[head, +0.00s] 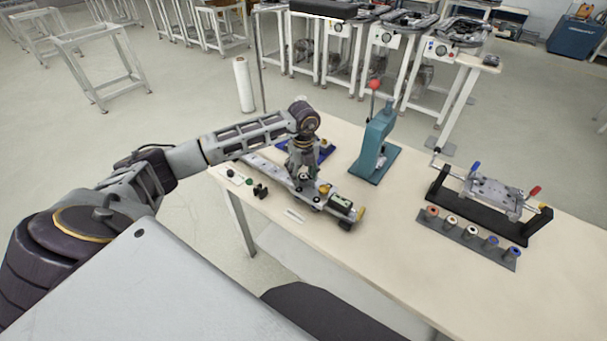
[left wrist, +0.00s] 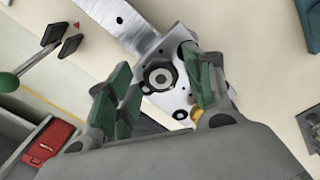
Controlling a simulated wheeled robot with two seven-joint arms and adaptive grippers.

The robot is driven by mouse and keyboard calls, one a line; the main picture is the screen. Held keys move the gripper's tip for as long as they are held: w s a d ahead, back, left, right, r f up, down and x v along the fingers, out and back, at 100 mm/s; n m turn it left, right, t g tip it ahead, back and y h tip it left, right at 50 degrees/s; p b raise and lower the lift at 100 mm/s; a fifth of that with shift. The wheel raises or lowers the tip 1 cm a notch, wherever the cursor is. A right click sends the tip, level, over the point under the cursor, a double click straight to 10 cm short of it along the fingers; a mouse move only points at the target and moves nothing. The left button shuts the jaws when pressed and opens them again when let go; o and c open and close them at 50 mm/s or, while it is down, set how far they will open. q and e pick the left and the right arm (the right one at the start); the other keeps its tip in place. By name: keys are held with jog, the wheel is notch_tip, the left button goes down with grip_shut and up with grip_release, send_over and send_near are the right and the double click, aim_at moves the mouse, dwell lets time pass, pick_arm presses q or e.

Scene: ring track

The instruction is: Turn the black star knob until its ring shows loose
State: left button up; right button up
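My left gripper (head: 303,182) points down over a metal rail fixture (head: 262,168) on the cream table. In the left wrist view the gripper (left wrist: 158,80) is open, its green-padded fingers apart. Between them lies a round dark part with a grey centre (left wrist: 160,75), set on a bright metal plate (left wrist: 177,42); it may be the black star knob, but its star shape is not clear. I cannot tell if the fingers touch it. In the head view the gripper hides that spot. No ring marking is readable. My right gripper is out of view.
A teal press (head: 374,150) with a red-tipped lever stands behind the fixture. A black clamp stand (head: 460,205) and a row of small cups on a grey strip (head: 468,240) are at the right. In the left wrist view a red box (left wrist: 48,143) shows at lower left.

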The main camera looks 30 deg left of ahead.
aim_at(303, 176)
pick_arm(q)
jog(key=shift+r, duration=0.2)
jog(key=shift+w+r, duration=0.1)
jog(key=shift+r, duration=0.65)
notch_tip(303, 176, up, 10)
jog(key=shift+r, duration=0.2)
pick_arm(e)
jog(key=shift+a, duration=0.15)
pick_arm(q)
jog(key=shift+r, duration=0.1)
